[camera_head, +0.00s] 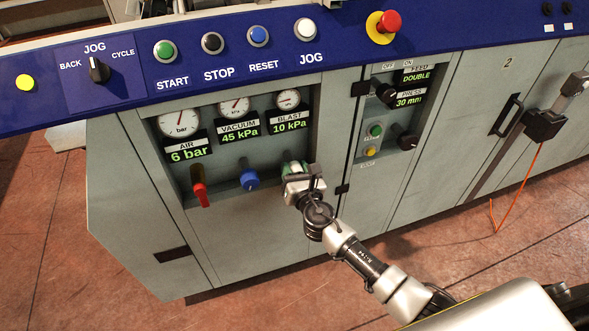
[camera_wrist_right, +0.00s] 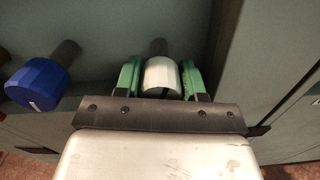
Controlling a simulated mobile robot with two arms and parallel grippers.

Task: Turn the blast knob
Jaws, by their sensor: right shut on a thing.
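The blast knob is a pale, whitish knob (camera_wrist_right: 161,77) under the BLAST gauge. In the right wrist view it sits between the two green fingers of my right gripper (camera_wrist_right: 162,80), which is shut on it. In the head view my right gripper (camera_head: 295,170) reaches into the recess and covers most of the knob. The blast gauge (camera_head: 288,99) stands above it, and its display (camera_head: 289,124) reads 10 kPa. My left gripper is not in view.
A blue knob (camera_head: 249,179) under the VACUUM gauge is close to the left, also in the right wrist view (camera_wrist_right: 38,84). A red lever (camera_head: 200,189) hangs farther left. The recess's right wall (camera_head: 327,125) is near my gripper. The machine front below is flat.

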